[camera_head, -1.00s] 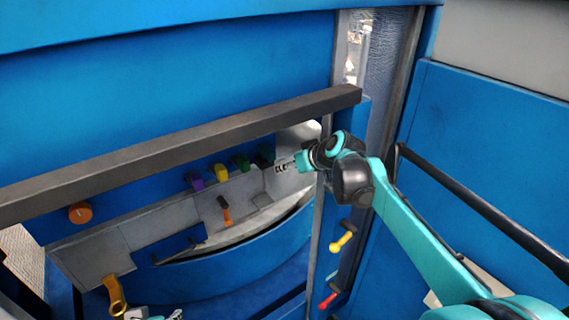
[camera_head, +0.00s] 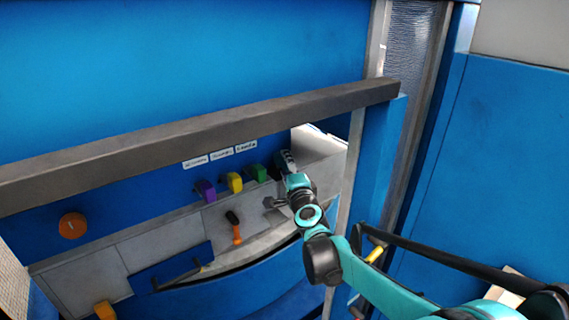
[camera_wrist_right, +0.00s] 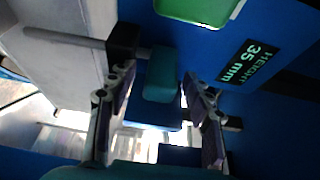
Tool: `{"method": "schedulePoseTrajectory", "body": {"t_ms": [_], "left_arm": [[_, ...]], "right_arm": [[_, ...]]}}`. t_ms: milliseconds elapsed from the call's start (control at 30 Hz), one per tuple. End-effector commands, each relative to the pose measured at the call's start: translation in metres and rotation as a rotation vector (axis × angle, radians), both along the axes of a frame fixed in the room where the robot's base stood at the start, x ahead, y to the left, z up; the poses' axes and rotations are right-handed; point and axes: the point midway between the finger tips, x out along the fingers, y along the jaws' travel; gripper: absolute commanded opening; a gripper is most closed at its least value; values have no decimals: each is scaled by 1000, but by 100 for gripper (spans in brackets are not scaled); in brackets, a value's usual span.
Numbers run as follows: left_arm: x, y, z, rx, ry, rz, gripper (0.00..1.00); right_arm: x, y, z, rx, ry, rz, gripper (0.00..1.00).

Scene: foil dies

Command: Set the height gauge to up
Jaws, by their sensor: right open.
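A lit display reading HEIGHT 35 mm (camera_wrist_right: 245,62) shows in the right wrist view. Beside it, a teal block (camera_wrist_right: 160,78) stands on the blue panel. My right gripper (camera_wrist_right: 157,95) is open, with one finger on each side of this block; I cannot tell whether they touch it. In the head view, my right gripper (camera_head: 285,162) is at the right end of a row of coloured blocks and largely hides the teal block. My left gripper is not in view.
Purple (camera_head: 206,190), yellow (camera_head: 234,182) and green (camera_head: 257,173) blocks stand left of my gripper. A dark beam (camera_head: 200,135) crosses in front and above. An orange-handled lever (camera_head: 236,232) and an orange knob (camera_head: 73,225) are on the machine.

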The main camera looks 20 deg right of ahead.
Motion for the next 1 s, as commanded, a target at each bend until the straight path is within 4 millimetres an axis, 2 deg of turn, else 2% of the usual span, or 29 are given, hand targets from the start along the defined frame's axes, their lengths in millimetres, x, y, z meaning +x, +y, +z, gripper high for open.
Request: {"method": "schedulePoseTrajectory", "body": {"t_ms": [133, 433, 467, 600, 633, 667, 833, 1000], "left_arm": [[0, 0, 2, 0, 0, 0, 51], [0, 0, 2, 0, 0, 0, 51], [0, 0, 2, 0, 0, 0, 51], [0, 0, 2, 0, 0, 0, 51], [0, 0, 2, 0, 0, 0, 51], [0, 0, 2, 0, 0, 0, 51], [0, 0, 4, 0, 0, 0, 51], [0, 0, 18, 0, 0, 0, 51]], "right_arm": [[14, -1, 0, -1, 0, 0, 51], [17, -1, 0, -2, 0, 0, 51], [17, -1, 0, -2, 0, 0, 48], [17, -1, 0, -2, 0, 0, 11], [17, -1, 0, -2, 0, 0, 3], [17, -1, 0, -2, 0, 0, 0], [17, -1, 3, -2, 0, 0, 0], [17, -1, 28, -1, 0, 0, 0]]}}
